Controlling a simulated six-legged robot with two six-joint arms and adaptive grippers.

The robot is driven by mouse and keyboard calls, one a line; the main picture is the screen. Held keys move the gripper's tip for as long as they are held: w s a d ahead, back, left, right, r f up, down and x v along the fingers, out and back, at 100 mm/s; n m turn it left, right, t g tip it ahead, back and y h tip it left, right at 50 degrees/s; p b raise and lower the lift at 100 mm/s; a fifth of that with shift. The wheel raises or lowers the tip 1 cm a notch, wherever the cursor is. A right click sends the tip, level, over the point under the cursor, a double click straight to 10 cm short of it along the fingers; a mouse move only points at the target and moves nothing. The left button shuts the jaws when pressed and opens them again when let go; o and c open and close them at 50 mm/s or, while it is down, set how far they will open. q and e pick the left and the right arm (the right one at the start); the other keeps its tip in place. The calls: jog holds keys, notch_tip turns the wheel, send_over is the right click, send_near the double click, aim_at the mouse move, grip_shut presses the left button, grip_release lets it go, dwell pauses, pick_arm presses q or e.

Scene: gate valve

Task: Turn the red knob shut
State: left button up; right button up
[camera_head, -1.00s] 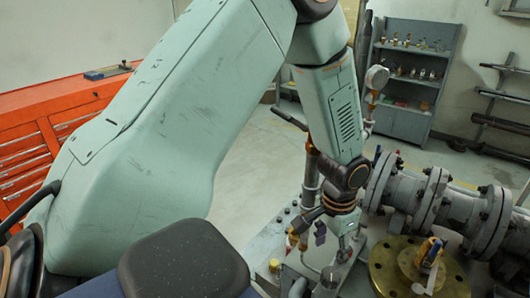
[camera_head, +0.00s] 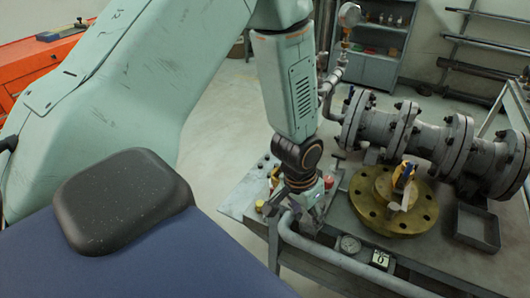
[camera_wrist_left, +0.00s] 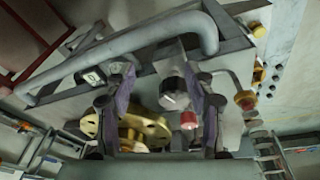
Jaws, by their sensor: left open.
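A small red knob (camera_wrist_left: 188,119) shows in the wrist view between the fingers of my left gripper (camera_wrist_left: 160,100), nearer the right finger. It sits beside a dark round knob (camera_wrist_left: 174,93) with a pale mark. The left gripper is open, its purple-padded fingers apart; I cannot tell whether either touches a knob. In the head view the left gripper (camera_head: 306,205) hangs pointing down over the bench, left of the brass flange (camera_head: 420,217). A small red spot (camera_head: 327,182) shows just right of it. My right gripper is not in view.
A flanged grey pipe assembly (camera_head: 425,137) lies behind the brass flange, with an open grey tray (camera_head: 478,227) at right. A red-topped yellow button (camera_wrist_left: 246,100) sits right of the gripper.

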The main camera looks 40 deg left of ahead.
pick_arm(q)
jog(key=s+d+f+n+b, duration=0.1)
jog(key=s+f+b, duration=0.4)
jog(key=s+f, duration=0.9)
jog(key=shift+s+f+n+b, duration=0.2)
jog(key=shift+f+n+b, duration=0.2)
jog(key=shift+f, duration=0.15)
jog(key=shift+d, duration=0.15)
